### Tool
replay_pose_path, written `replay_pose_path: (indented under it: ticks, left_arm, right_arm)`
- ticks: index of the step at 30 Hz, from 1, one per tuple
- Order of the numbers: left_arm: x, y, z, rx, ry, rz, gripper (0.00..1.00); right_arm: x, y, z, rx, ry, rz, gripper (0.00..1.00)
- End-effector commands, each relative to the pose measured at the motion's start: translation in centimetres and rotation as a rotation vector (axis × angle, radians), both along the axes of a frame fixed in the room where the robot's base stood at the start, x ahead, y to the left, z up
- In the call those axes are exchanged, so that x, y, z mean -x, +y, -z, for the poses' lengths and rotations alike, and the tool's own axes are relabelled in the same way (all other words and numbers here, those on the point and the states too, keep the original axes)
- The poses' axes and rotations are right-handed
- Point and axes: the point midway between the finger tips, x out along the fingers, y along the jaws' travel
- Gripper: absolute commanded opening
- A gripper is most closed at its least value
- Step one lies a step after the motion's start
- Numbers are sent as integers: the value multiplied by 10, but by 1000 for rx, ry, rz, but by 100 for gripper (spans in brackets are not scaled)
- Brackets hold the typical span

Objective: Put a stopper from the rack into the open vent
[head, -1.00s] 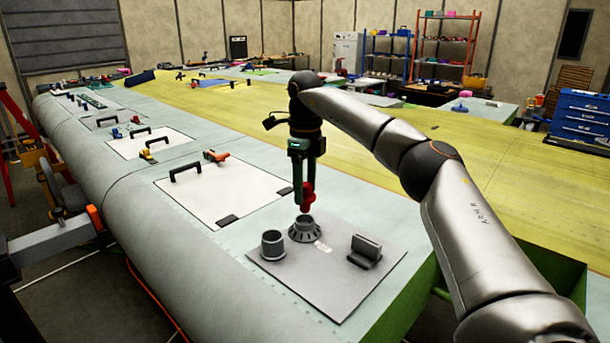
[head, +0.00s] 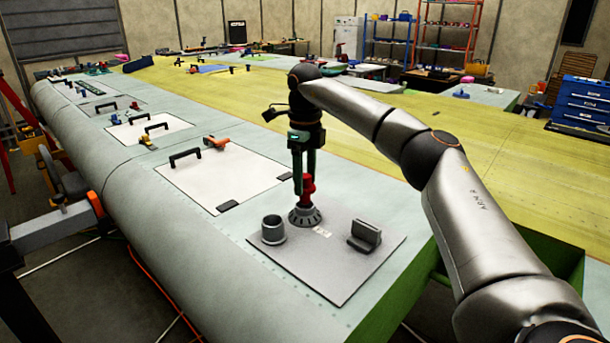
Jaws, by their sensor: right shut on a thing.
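A red stopper (head: 307,191) stands upright at the mouth of the dark grey flanged vent (head: 305,215) on the grey plate. Its lower end is inside or right at the vent's opening; how deep it sits I cannot tell. My right gripper (head: 305,186) points straight down above the vent and is shut on the stopper. A second grey open cylinder (head: 272,230) stands to the left of the vent on the same plate. The rack is not clearly seen. My left gripper is not in view.
The grey plate (head: 340,262) also bears a dark grey block (head: 364,236) at right. White panels with black handles (head: 185,157) and an orange tool (head: 217,146) lie farther back on the wing. The yellow wing surface (head: 400,180) beside the vent is clear.

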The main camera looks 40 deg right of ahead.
Motion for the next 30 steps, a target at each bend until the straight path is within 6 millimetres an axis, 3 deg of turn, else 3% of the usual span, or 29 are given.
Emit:
replay_pose_path:
  ticks: [30]
  left_arm:
    - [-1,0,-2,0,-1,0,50]
  right_arm:
    - [-1,0,13,0,-2,1,6]
